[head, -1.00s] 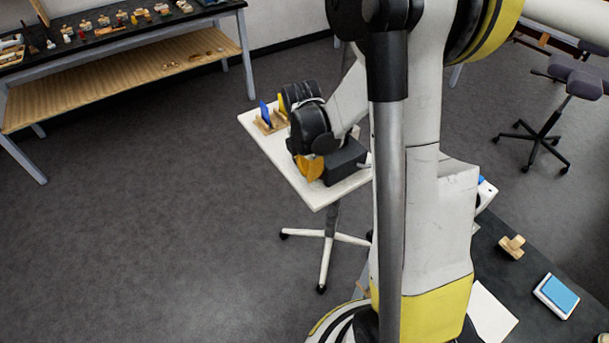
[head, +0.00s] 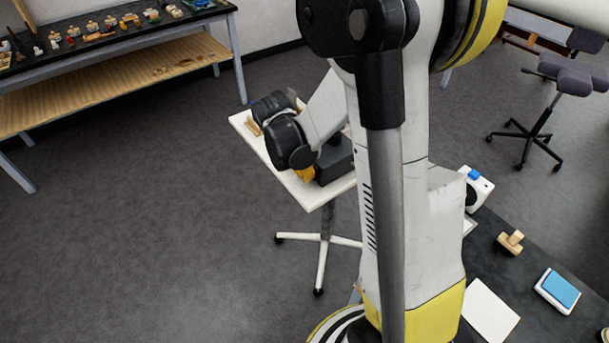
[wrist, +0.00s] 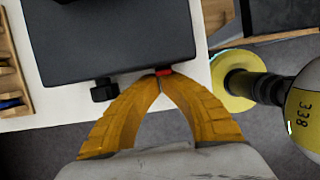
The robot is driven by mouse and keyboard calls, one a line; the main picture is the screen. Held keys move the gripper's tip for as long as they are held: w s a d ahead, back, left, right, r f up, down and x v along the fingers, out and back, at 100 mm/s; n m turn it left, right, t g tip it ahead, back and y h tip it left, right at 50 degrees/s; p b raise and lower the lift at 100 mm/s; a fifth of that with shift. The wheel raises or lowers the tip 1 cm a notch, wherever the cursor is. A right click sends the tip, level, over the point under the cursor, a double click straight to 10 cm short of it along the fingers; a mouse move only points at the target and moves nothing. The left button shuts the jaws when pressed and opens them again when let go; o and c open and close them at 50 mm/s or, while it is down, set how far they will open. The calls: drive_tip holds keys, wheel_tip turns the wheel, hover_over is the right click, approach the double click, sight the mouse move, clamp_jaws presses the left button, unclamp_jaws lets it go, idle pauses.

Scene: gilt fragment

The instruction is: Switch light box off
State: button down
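A dark grey box (wrist: 120,35), which looks like the light box, sits on a small white stand table (wrist: 50,118). It also shows in the head view (head: 338,160), partly hidden by my arm. A small red part (wrist: 165,72), perhaps its switch, shows at the box's near edge in the wrist view. A black knob (wrist: 103,90) sticks out of the same edge to the left. My gripper (wrist: 159,78) has orange fingers with their tips together, right at the red part. I cannot tell whether they touch it. In the head view my gripper (head: 306,173) is mostly hidden behind my wrist.
A wooden holder (wrist: 12,65) stands on the table's left side in the wrist view. A dark bench (head: 535,262) with a stamp (head: 510,242) and a blue ink pad (head: 558,290) is at right. A long shelf table (head: 110,85) stands at back left. Open floor lies between.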

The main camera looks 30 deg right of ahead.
drive_tip(key=shift+r, duration=0.1)
drive_tip(key=shift+r+p, duration=0.55)
drive_tip(key=shift+r, duration=0.2)
drive_tip(key=shift+a+f, duration=0.1)
drive_tip(key=shift+a, duration=0.3)
drive_tip(key=a, duration=0.2)
drive_tip(key=a+b, duration=0.1)
drive_tip(key=shift+f, duration=0.25)
drive_tip(key=p+v, duration=0.4)
drive_tip(key=v, duration=0.6)
drive_tip(key=s+a+r+m+t+y+b, duration=0.3)
drive_tip(key=s+a+m+t+b, duration=0.3)
drive_tip(key=s+m, duration=0.6)
drive_tip(key=shift+s+a+r+m+t+y, duration=0.35)
drive_tip(key=shift+a+m, duration=0.9)
drive_tip(key=shift+m, duration=1.85)
drive_tip(key=shift+w+r, duration=0.15)
drive_tip(key=shift+r, duration=0.05)
